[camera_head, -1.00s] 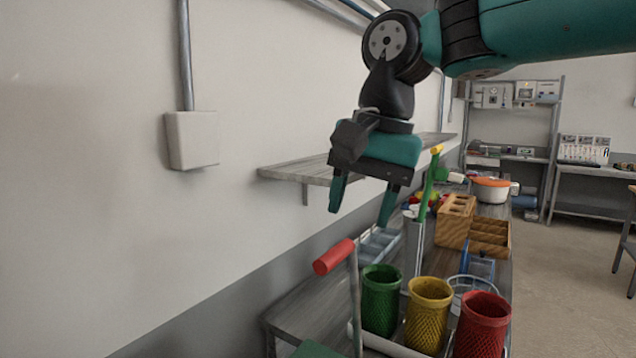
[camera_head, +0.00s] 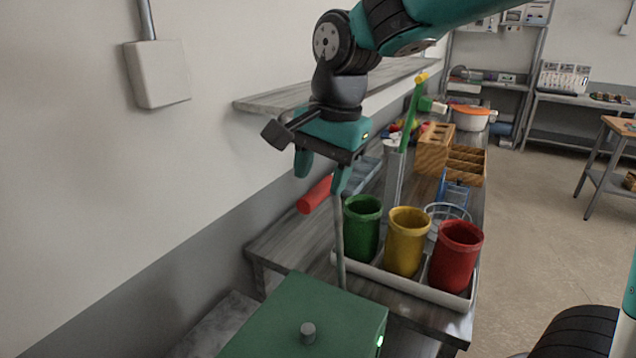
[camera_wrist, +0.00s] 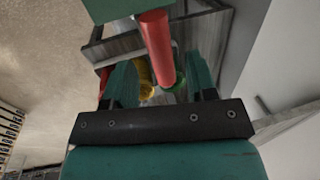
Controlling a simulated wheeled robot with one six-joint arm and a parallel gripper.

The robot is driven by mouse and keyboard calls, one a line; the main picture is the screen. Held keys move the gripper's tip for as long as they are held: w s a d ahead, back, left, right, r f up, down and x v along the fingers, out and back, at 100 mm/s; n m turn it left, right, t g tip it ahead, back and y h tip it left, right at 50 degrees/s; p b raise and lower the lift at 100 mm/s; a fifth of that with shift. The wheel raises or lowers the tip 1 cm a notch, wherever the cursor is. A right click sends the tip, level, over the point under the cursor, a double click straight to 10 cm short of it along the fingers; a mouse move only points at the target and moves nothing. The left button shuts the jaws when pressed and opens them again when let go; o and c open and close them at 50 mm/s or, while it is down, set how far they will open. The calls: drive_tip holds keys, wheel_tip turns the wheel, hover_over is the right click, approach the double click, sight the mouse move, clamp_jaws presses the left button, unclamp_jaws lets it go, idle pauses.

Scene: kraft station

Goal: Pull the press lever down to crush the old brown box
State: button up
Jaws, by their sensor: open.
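The press lever has a red grip (camera_head: 316,194) on a grey metal rod (camera_head: 339,240), and it stands raised beside the green press (camera_head: 300,318). My gripper (camera_head: 321,180) is open and points down, with its fingers at the red grip in the head view. In the wrist view the red grip (camera_wrist: 156,48) shows between the two open fingers (camera_wrist: 160,85), partly beyond them. I cannot tell whether the fingers touch it. No old brown box can be made out; the inside of the press is not in view.
Green (camera_head: 362,228), yellow (camera_head: 406,241) and red (camera_head: 455,256) mesh cups stand in a white tray (camera_head: 430,292) on the bench, right of the lever. A wall shelf (camera_head: 290,98) juts out behind my gripper. Wooden organizers (camera_head: 434,148) stand farther back. Open floor lies right.

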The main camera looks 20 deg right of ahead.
drive_tip(key=shift+w+a+f, duration=0.1)
drive_tip(key=shift+f, duration=0.65)
drive_tip(key=shift+w+a+f, duration=0.1)
drive_tip(key=shift+f, duration=0.6)
drive_tip(key=shift+c, duration=0.5)
clamp_jaws()
